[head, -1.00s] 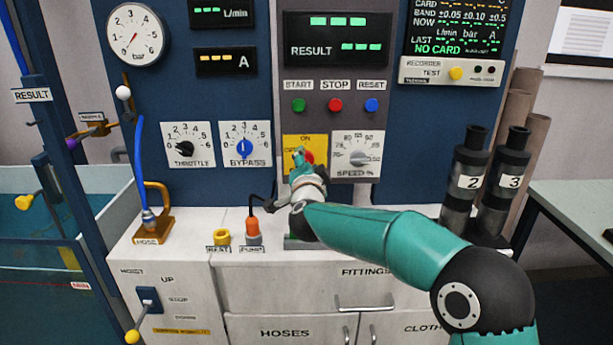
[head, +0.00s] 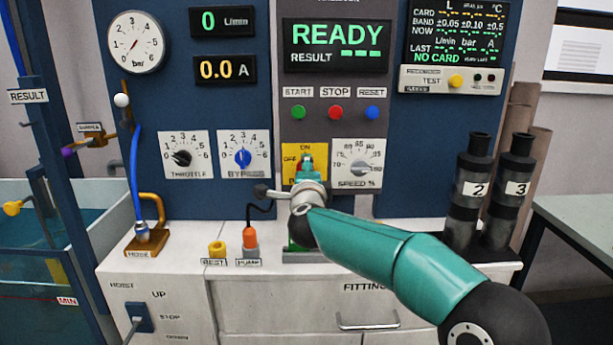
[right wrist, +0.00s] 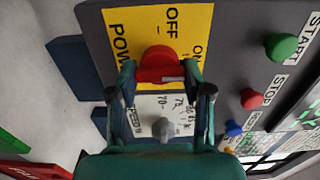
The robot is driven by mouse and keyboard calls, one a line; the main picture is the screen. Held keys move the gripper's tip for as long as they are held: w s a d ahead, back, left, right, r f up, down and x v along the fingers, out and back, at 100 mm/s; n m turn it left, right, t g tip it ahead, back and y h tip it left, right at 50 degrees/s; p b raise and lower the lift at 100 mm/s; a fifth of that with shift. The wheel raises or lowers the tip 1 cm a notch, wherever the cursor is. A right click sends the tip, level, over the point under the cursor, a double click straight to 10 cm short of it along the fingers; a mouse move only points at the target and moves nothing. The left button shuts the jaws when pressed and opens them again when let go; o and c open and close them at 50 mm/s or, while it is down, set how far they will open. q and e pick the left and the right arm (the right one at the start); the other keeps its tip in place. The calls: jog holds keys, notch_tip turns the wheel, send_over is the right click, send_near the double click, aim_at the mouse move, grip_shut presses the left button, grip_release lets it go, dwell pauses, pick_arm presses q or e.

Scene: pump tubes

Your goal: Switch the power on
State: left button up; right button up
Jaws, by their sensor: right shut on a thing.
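The power switch is a red rotary knob (right wrist: 158,62) on a yellow plate (right wrist: 132,30) marked OFF, ON and POWER in the right wrist view. In the head view the yellow plate (head: 289,152) shows at the middle of the panel, below the START button, and my gripper covers most of the knob. My right gripper (right wrist: 159,76) has a finger on each side of the red knob and is shut on it. It also shows in the head view (head: 306,163). My left gripper is not in view.
The main display (head: 336,36) reads READY. The green START (head: 298,112), red STOP (head: 335,112) and blue RESET (head: 372,112) buttons sit above my gripper. The speed dial (head: 358,167) is close on its right, the bypass dial (head: 243,157) on its left. Tubes 2 and 3 (head: 509,190) stand right.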

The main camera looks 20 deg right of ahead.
jog(key=shift+d+f, duration=0.1)
jog(key=shift+f, duration=0.25)
jog(key=o, duration=1.2)
jog(key=shift+r, duration=0.1)
jog(key=shift+c, duration=0.2)
jog(key=shift+r, duration=0.1)
jog(key=shift+s, duration=0.15)
jog(key=v, duration=1.1)
jog(key=shift+s, duration=0.35)
